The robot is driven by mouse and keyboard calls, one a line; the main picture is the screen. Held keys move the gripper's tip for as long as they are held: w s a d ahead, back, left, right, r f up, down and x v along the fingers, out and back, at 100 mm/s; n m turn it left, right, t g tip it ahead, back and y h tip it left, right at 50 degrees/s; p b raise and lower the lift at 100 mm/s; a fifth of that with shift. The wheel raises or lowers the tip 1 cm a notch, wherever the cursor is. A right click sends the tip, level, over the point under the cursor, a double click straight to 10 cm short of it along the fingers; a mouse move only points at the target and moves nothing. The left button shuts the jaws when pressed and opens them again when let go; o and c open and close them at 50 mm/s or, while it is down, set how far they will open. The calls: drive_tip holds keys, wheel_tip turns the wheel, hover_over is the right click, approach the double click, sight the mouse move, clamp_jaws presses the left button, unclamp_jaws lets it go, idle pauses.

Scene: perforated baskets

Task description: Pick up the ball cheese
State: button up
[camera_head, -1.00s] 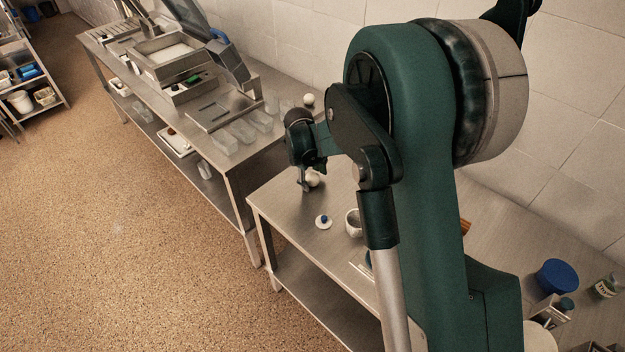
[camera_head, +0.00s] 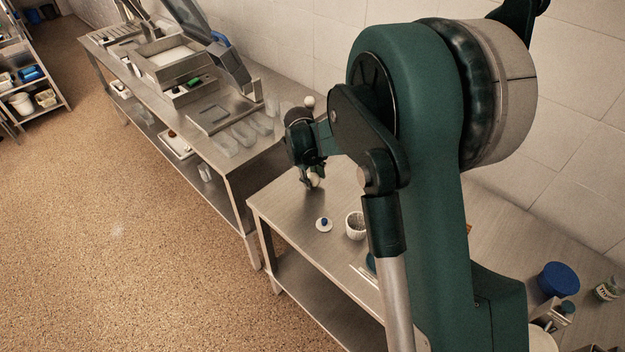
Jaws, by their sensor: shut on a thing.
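A small pale ball, the ball cheese (camera_head: 316,180), is at the far left part of the near steel table (camera_head: 285,207). My gripper (camera_head: 312,182) points down at it, with its fingers around the ball and shut on it. The fingers and wrist hide part of the ball. I cannot tell whether the ball touches the table or is slightly above it.
A white disc with a blue knob (camera_head: 324,224) and a white perforated basket (camera_head: 355,226) stand near my gripper. Another pale ball (camera_head: 309,102) is behind my wrist. Clear containers (camera_head: 243,133) stand on the far table. A blue tub (camera_head: 557,278) is at the right.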

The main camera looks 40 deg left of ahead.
sight(313, 176)
drive_tip(key=v, duration=0.3)
drive_tip(key=w+v, duration=0.1)
drive_tip(key=v, duration=0.1)
drive_tip(key=w+v, duration=0.1)
drive_tip(key=v, duration=0.2)
drive_tip(key=shift+s+a+r, duration=0.1)
drive_tip(key=shift+r, duration=0.5)
